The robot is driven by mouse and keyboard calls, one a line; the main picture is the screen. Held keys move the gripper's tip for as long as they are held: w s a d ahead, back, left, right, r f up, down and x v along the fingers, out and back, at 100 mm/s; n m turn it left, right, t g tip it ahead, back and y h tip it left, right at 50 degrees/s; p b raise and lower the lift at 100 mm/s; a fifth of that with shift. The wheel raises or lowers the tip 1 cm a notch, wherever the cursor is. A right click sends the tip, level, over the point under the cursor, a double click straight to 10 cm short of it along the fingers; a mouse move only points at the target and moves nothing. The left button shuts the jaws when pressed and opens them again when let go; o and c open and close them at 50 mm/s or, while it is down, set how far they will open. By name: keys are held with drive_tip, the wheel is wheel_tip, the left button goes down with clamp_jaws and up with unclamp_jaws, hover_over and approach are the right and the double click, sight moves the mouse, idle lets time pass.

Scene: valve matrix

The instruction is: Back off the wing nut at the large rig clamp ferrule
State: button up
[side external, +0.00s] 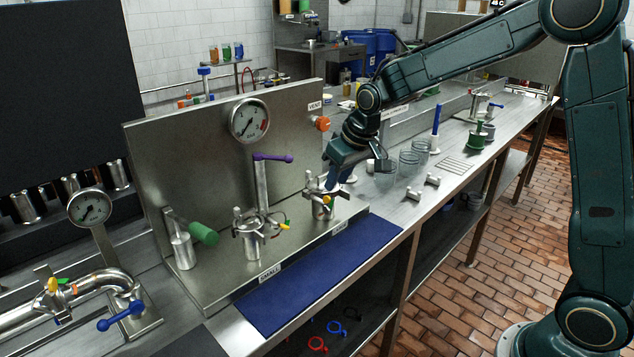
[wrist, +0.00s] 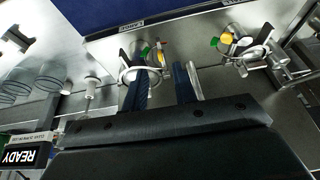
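The large rig clamp ferrule (side external: 322,191) is a steel ring clamp on the bench rig, by the right-hand front label. Its wing nut (side external: 327,200) shows a yellow part on the front side. In the wrist view the clamp (wrist: 146,74) is left of centre, with the yellow piece (wrist: 145,53) and small green and red parts beyond the ring. My gripper (side external: 341,176) is just above and behind this clamp. In the wrist view its two blue fingers (wrist: 162,80) are apart with nothing visible gripped. The left finger overlaps the ring; contact cannot be told.
The small clamp (side external: 248,226) with a purple-handled valve (side external: 272,157) stands to the left. A steel back panel (side external: 200,150) with a gauge (side external: 249,120) rises behind. Glass beakers (side external: 410,160) stand to the right. A clear blue mat (side external: 320,272) lies in front.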

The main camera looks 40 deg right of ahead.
sight(327, 214)
drive_tip(key=shift+x, duration=4.15)
drive_tip(key=shift+c, duration=0.5)
clamp_jaws()
